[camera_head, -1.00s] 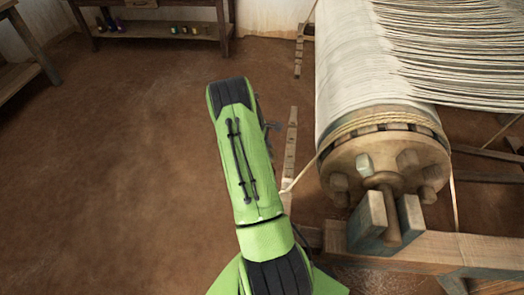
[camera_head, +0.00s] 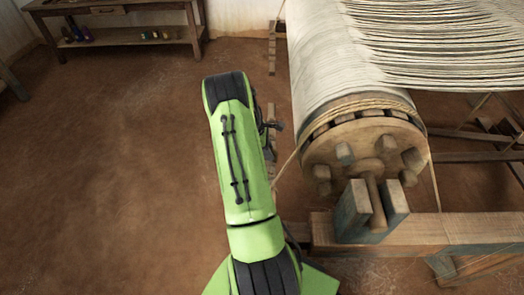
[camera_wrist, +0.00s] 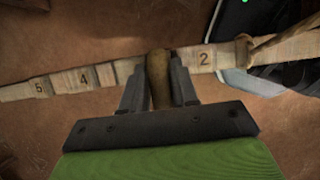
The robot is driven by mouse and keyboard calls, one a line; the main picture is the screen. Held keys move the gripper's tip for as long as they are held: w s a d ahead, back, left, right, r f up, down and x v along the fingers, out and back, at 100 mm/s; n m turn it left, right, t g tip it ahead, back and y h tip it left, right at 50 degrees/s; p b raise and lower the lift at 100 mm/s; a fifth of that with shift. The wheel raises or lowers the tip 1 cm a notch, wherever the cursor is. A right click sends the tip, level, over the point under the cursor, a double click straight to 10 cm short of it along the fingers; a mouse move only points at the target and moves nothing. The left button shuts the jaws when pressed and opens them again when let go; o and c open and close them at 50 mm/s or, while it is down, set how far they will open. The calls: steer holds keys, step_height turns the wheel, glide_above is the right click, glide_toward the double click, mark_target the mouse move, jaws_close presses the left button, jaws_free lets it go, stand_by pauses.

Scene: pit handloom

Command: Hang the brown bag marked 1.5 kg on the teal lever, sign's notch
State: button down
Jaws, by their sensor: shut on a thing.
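In the wrist view, my gripper (camera_wrist: 157,80) is shut on a narrow brown thing (camera_wrist: 158,68), apparently the bag's gathered top. Its 1.5 kg mark does not show. The pale wooden lever (camera_wrist: 66,82) runs across the picture behind the fingers, with the figures 5, 4 and 2 showing. The held thing and fingers cover the stretch between 4 and 2. I cannot tell whether the bag touches the lever. No teal paint and no sign show. In the head view my arm hides the gripper and the bag.
A rope (camera_wrist: 285,38) meets the lever's right end in the wrist view. In the head view, the loom's warp beam (camera_head: 366,150) and wooden frame (camera_head: 450,232) stand right of my arm. A shelf table (camera_head: 120,12) is at the back left. The earthen floor at left is clear.

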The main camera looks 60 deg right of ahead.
steer(key=shift+s+d, duration=0.35)
steer(key=shift+s, duration=0.3)
steer(key=shift+s+f, duration=0.1)
steer(key=shift+f, duration=0.05)
steer(key=shift+f+b, duration=0.55)
steer(key=shift+f, duration=0.1)
steer(key=shift+f, duration=0.25)
steer(key=c, duration=0.8)
jaws_free()
steer(key=shift+f, duration=0.1)
steer(key=shift+a, duration=0.1)
steer(key=p+v, duration=0.5)
steer(key=v, duration=1)
steer(key=shift+r, duration=0.35)
steer(key=shift+a+f, duration=0.1)
